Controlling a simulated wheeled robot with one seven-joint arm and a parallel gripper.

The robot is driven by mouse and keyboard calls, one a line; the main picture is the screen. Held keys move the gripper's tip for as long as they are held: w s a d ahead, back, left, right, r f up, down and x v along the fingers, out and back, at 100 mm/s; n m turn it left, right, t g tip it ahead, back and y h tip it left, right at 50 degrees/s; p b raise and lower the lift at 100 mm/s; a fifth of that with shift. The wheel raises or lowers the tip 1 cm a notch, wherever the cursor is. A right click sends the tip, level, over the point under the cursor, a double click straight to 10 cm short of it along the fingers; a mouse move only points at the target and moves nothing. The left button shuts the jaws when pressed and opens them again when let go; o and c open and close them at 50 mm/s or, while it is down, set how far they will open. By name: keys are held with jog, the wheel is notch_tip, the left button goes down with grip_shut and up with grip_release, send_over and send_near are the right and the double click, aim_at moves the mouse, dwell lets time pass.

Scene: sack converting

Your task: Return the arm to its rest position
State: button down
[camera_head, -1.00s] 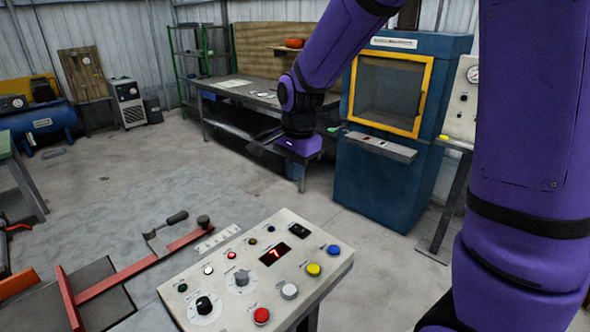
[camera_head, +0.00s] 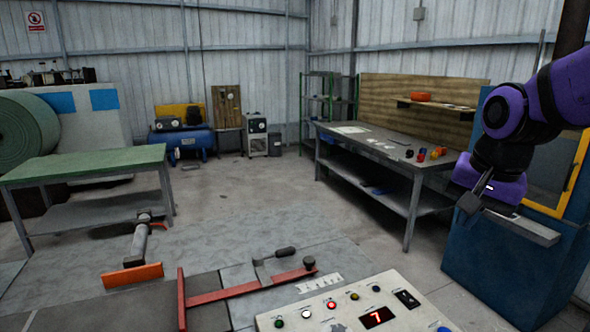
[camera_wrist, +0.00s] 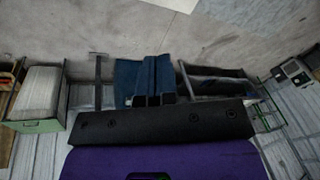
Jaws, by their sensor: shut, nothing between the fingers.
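My purple arm (camera_head: 567,85) enters the head view from the right edge and is folded, with its wrist hanging down. My gripper (camera_head: 468,203) is at the right, in front of the blue cabinet (camera_head: 510,255) with the yellow-framed window. It is shut and empty, pointing down and to the left. In the wrist view the short dark fingers (camera_wrist: 153,100) are together beyond the black gripper body, with nothing visible between them. Most of the arm is outside the head view.
The control panel (camera_head: 345,315) with lit buttons is at the bottom. A workbench (camera_head: 335,130) with small coloured parts stands behind the gripper, to its left. A green-topped table (camera_head: 85,165) stands at the left.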

jog(key=s+d+r+n+t, duration=0.1)
jog(key=s+r+n, duration=0.1)
jog(key=s, duration=0.4)
jog(key=s+d+r+n+t, duration=0.1)
jog(key=s+r+n, duration=0.1)
jog(key=s+n, duration=0.3)
jog(key=shift+s+h, duration=0.3)
jog(key=shift+s, duration=0.85)
